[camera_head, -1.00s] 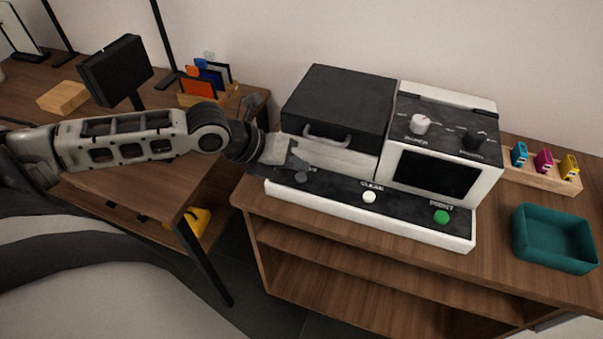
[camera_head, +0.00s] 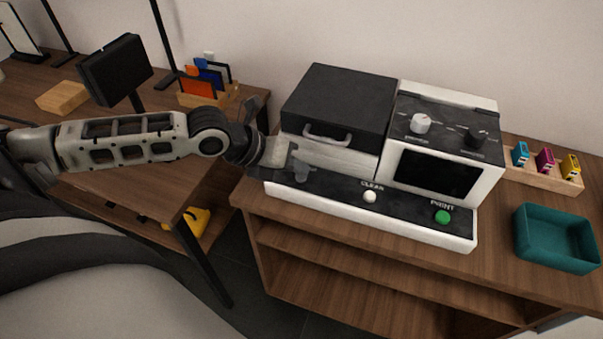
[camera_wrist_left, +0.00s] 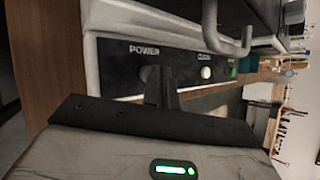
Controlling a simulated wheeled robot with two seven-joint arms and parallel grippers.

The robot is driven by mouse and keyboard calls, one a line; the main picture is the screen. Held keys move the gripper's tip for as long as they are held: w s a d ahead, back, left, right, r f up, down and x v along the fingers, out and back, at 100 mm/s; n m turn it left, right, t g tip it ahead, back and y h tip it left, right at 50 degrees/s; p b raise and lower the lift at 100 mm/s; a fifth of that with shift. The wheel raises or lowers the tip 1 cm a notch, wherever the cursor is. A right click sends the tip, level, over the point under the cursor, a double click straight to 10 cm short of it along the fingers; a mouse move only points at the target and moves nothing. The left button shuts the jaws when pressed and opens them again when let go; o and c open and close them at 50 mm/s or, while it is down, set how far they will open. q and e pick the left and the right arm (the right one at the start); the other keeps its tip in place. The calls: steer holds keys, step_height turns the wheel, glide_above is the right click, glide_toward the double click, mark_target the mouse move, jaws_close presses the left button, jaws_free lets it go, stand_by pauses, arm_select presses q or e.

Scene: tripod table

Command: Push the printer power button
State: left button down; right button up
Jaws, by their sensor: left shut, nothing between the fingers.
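The printer (camera_head: 466,238) stands on a wooden cabinet, with a black control strip along its front. My left gripper (camera_head: 302,173) is shut and empty over the strip's left end. In the left wrist view, the shut fingertips (camera_wrist_left: 158,76) are at the panel just below the POWER label (camera_wrist_left: 144,50). The power button itself is hidden behind the fingers, and I cannot tell whether they touch it. The white CLEAN button (camera_head: 369,197) and the green PRINT button (camera_head: 442,217) are farther right on the strip. My right gripper is not in view.
The printer's black lid (camera_head: 338,100) has a metal handle (camera_head: 327,134) close to my gripper. A teal tray (camera_head: 556,240) and a wooden cartridge rack (camera_head: 540,178) stand to the right. A second wooden table with a small dark screen (camera_head: 115,70) is at the left.

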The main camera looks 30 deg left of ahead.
arm_select(q)
steer(key=shift+f, duration=0.35)
stand_by(0.4)
steer(key=shift+r+p, duration=0.45)
steer(key=shift+r, duration=0.4)
